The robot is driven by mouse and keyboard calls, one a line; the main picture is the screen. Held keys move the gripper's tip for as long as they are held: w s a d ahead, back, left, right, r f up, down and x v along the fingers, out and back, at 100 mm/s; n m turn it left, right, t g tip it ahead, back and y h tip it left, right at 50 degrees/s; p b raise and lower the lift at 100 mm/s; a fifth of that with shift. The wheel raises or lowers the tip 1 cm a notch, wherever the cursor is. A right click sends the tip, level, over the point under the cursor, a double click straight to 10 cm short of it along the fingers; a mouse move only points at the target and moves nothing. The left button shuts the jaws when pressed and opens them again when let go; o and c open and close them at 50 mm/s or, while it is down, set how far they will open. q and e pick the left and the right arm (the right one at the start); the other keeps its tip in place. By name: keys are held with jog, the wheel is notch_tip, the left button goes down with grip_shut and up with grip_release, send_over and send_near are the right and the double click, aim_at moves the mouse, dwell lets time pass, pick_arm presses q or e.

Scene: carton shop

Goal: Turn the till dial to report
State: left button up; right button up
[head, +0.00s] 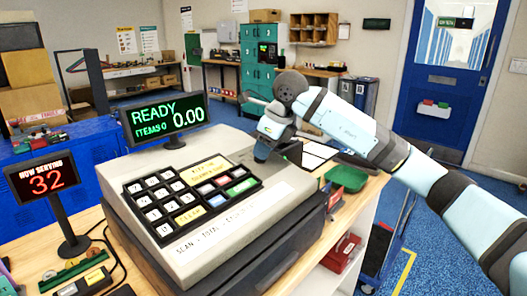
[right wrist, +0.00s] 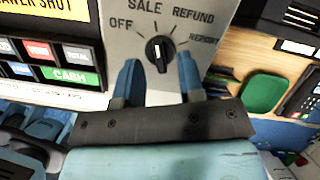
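The till (head: 215,205) stands on the counter, and its screen (head: 167,118) reads READY, ITEMS 0, 0.00. In the right wrist view the black till dial (right wrist: 159,49) sits on a grey panel marked OFF, SALE, REFUND and REPORT. Its white mark points roughly up, toward SALE. My right gripper (right wrist: 160,78) is open, its two blue fingers apart just below the dial, one to each side; I cannot tell whether they touch the panel. In the head view my right gripper (head: 263,152) is over the till's far right corner and hides the dial. My left gripper is not in view.
A NOW SERVING 32 sign (head: 43,182) stands left of the till. A green tray (head: 347,178) and a card terminal (right wrist: 306,93) are to the right. Till keys (right wrist: 70,76) lie close left of the gripper in the right wrist view.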

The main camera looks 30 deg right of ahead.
jog(key=shift+w+a+f, duration=0.15)
jog(key=shift+w+f, duration=0.05)
jog(key=shift+f, duration=0.35)
grip_shut()
